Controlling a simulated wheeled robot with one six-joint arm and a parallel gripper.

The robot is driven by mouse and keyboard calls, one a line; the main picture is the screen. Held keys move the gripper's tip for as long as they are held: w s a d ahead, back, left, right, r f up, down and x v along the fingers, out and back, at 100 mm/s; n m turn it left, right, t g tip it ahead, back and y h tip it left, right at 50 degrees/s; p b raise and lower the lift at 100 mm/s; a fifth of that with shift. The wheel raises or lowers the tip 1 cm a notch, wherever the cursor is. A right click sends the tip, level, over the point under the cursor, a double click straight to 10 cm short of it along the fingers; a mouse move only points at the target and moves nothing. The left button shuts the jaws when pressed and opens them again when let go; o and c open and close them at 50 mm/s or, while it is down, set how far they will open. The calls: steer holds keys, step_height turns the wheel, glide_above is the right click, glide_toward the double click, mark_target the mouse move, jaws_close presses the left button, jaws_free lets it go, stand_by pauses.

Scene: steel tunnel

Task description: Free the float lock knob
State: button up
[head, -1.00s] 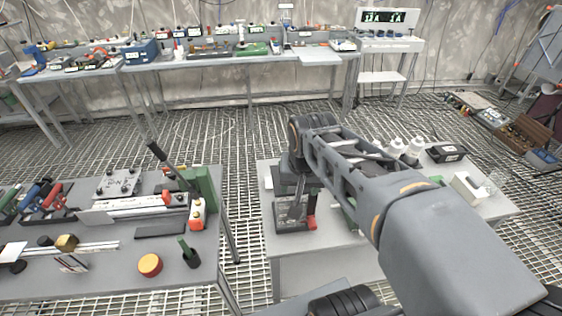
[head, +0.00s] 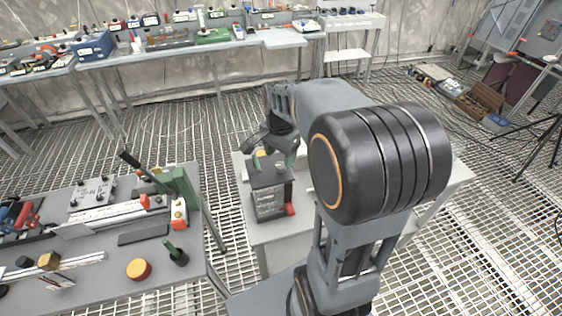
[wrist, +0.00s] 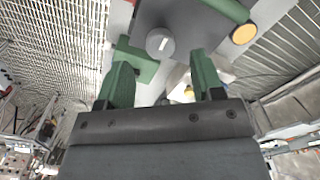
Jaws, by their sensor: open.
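A dark box-shaped unit (head: 270,178) with a label on its front and a red part (head: 290,209) at its lower right stands on the small right bench. In the wrist view the dark unit (wrist: 190,35) carries a round grey knob (wrist: 160,42) with a white mark, and a green bar with a yellow end (wrist: 244,33). I cannot tell for certain which part is the float lock knob. My gripper (wrist: 160,78) has its green fingers spread, with nothing between them; the grey knob lies beyond the fingertips. In the head view my gripper (head: 276,158) is just above the unit, partly hidden by my arm.
The left bench (head: 100,255) holds a lever with a green block (head: 180,186), a yellow round button (head: 139,269) and several tools. My arm covers much of the right bench (head: 440,185). Grated floor lies between the benches. A long workbench (head: 150,62) stands behind.

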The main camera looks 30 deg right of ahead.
mark_target(280, 165)
steer(key=shift+f, duration=1.95)
steer(key=shift+c, duration=0.2)
